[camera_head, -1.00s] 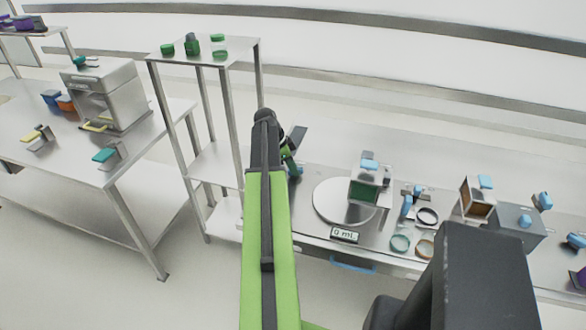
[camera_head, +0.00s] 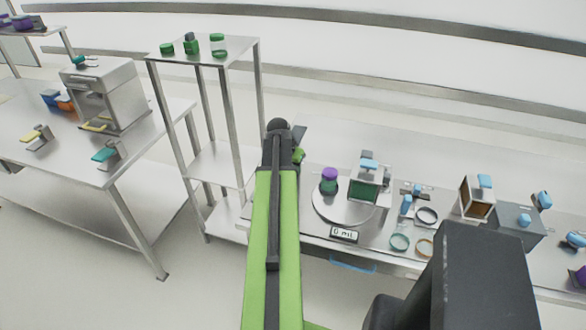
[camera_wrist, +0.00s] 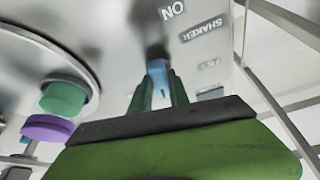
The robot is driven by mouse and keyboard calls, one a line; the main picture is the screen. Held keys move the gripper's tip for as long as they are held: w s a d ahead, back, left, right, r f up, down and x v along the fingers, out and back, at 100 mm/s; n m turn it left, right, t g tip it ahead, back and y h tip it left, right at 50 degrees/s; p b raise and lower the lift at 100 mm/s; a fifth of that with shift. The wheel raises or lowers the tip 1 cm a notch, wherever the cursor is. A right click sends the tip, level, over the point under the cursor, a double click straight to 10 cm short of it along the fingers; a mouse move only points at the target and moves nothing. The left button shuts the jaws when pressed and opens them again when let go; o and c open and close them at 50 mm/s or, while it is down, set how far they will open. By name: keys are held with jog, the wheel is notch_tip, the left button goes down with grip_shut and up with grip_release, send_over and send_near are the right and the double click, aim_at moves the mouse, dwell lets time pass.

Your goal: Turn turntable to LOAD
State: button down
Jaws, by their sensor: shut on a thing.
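The turntable (camera_head: 335,211) is a pale round disc on the right bench. A green jar with a purple lid (camera_head: 329,175) stands on its left part. In the wrist view, the turntable (camera_wrist: 30,62) is at upper left, with the green jar body (camera_wrist: 63,98) and purple lid (camera_wrist: 47,129). My gripper (camera_wrist: 158,98) has its green fingers shut on a small blue lever (camera_wrist: 157,72), beside the disc. Upside-down labels near it read "ON" and "SHAKER"; a third is unclear. In the head view my arm hides the lever and most of the gripper.
A box-shaped unit with a green front (camera_head: 364,188) stands at the turntable's right side. A display (camera_head: 344,234) sits in front. Rings, blue-handled parts and boxes (camera_head: 476,197) lie farther right. A tall shelf (camera_head: 205,50) with green jars stands left of my arm.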

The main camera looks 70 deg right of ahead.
jog(key=shift+s+a+n+t, duration=0.1)
jog(key=shift+n+t, duration=0.4)
jog(key=shift+n, duration=0.7)
jog(key=c, duration=1.2)
grip_release()
jog(key=shift+c, duration=0.2)
jog(key=shift+r, duration=0.1)
jog(key=p+v, duration=1.6)
jog(key=v, duration=0.1)
